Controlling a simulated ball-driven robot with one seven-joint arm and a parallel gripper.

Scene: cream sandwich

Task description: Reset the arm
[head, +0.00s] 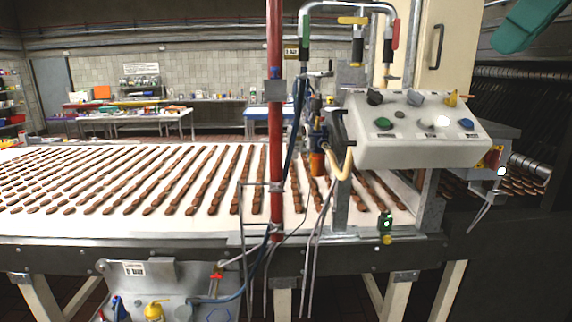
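My gripper is not in view in the head view, so whether it is open or shut does not show. No part that I can surely call my arm shows either. A control box (420,130) with knobs and buttons is mounted in front of a conveyor table (110,222). Rows of brown biscuits (150,180) lie on the pale belt of the table.
A red vertical pipe (275,130) and bent grey pipes stand before the belt. A metal panel (180,285) with valves hangs low at front left. A dark machine (525,250) is at right. A teal piece (527,24) at top right is cut off.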

